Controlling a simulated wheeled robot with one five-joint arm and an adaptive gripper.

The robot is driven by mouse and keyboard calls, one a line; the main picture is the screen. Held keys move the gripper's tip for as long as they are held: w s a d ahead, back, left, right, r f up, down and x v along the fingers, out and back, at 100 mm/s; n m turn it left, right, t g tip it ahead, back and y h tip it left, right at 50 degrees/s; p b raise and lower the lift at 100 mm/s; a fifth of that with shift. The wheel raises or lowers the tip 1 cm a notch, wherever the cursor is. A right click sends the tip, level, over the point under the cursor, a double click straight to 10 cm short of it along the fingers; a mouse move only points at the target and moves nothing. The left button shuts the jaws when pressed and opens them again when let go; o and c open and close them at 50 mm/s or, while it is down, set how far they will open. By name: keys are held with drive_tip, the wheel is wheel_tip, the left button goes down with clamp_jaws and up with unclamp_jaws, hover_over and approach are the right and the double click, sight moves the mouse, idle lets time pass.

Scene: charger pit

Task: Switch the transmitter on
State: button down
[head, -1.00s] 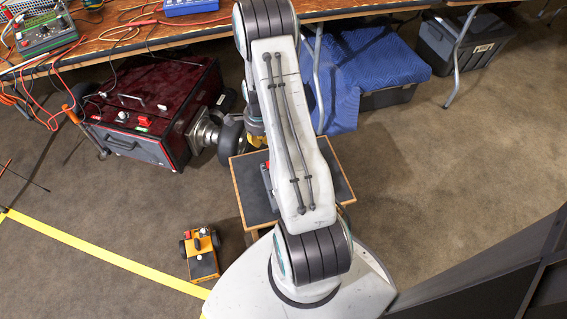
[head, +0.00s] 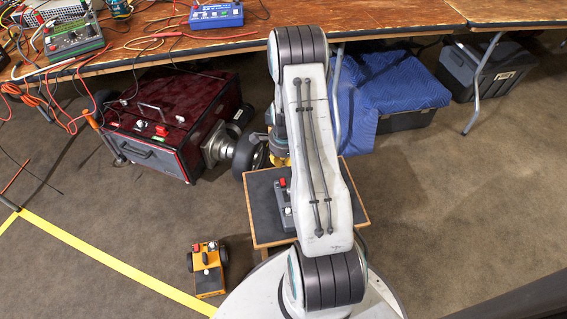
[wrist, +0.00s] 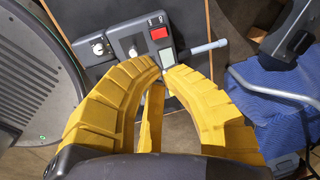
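The transmitter is a dark grey box on a small wood-edged stand. In the head view the transmitter (head: 284,212) is partly hidden behind my arm. In the wrist view the transmitter (wrist: 128,46) shows a red switch (wrist: 159,33), a light knob (wrist: 98,48), a small pale panel and a light grey rod at its right. My gripper (wrist: 163,67) has yellow fingers whose tips come together just below the red switch and pale panel, with nothing seen between them. I cannot tell whether the tips touch the box. In the head view only a little yellow of my gripper (head: 280,159) shows.
The small stand (head: 263,218) has a dark top. A dark red wheeled machine (head: 170,125) stands to the left. An orange wheeled vehicle (head: 207,270) is on the floor near yellow tape (head: 115,262). A long workbench (head: 390,25) and blue-draped boxes (head: 390,85) are behind.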

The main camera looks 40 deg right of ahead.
drive_tip(key=b, duration=0.8)
hover_over(283, 181)
drive_tip(key=f, duration=0.8)
drive_tip(key=shift+s+a+f, duration=0.1)
drive_tip(key=shift+s+a, duration=0.2)
drive_tip(key=shift+s, duration=0.1)
drive_tip(key=f+b, duration=0.1)
drive_tip(key=b, duration=0.1)
drive_tip(key=f+b, duration=0.2)
drive_tip(key=b, duration=0.1)
drive_tip(key=shift+w+d+f, duration=0.1)
drive_tip(key=shift+w, duration=0.1)
drive_tip(key=shift+w+f+b, duration=0.1)
drive_tip(key=shift+f+b, duration=0.45)
drive_tip(key=shift+f, duration=0.2)
